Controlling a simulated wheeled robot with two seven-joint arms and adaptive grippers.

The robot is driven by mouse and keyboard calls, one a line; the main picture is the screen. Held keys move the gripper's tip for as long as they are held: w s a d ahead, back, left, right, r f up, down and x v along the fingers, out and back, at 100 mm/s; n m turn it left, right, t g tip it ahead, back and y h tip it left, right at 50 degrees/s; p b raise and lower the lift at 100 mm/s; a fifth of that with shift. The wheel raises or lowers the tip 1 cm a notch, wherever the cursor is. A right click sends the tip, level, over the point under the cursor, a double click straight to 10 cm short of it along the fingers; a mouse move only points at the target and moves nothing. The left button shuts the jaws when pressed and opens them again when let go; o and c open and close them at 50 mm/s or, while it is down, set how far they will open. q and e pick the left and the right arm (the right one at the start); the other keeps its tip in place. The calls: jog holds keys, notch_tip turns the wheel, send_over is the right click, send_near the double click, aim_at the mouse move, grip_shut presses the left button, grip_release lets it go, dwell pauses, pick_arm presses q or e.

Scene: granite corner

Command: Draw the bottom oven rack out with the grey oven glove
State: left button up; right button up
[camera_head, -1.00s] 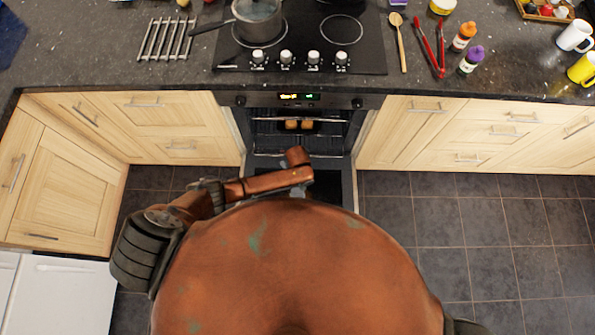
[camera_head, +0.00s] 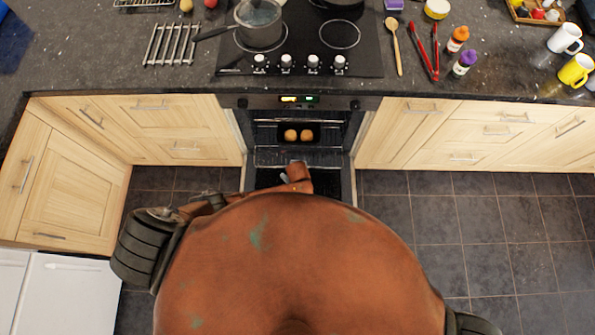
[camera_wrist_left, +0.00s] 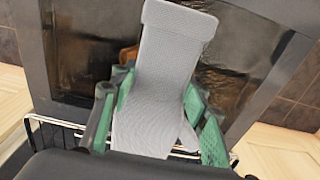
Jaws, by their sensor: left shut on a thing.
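The oven (camera_head: 255,118) is open under the hob, its door lowered. Inside, a dark tray with two brown round items sits on an upper level, and the bottom rack (camera_head: 268,158) shows as pale wires below it. My left arm reaches to the oven front, its hand mostly hidden by my body. In the left wrist view, my left gripper (camera_wrist_left: 155,108) with green fingers is shut on the grey oven glove (camera_wrist_left: 172,60). The glove hangs over the dark door, and rack wires (camera_wrist_left: 52,122) show on both sides of the gripper; contact cannot be told. My right gripper is out of view.
The hob holds a pan (camera_head: 260,24). Red tongs (camera_head: 424,55), a wooden spoon (camera_head: 393,45), bottles and a yellow mug (camera_head: 577,71) stand to the right. Wooden cabinets (camera_head: 180,130) flank the oven. The tiled floor (camera_head: 470,220) on the right is clear.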

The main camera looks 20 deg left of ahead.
aim_at(298, 206)
pick_arm(q)
jog(key=shift+s, duration=0.15)
jog(key=shift+s+d+r+p, duration=0.1)
jog(key=shift+s+d+p, duration=0.1)
jog(key=shift+s+p, duration=0.35)
jog(key=shift+s+d+f+p, duration=0.1)
jog(key=shift+s+d+p, duration=0.2)
jog(key=shift+s, duration=0.5)
jog(key=shift+s+d+r+p, duration=0.1)
jog(key=shift+s+p, duration=0.4)
jog(key=shift+s, duration=0.15)
jog(key=shift+s+d+p, duration=0.25)
jog(key=shift+s+p, duration=0.05)
jog(key=shift+s, duration=0.45)
jog(key=shift+s, duration=0.15)
jog(key=s+p, duration=0.1)
jog(key=s+d+p, duration=0.1)
jog(key=s, duration=0.1)
jog(key=shift+s, duration=0.15)
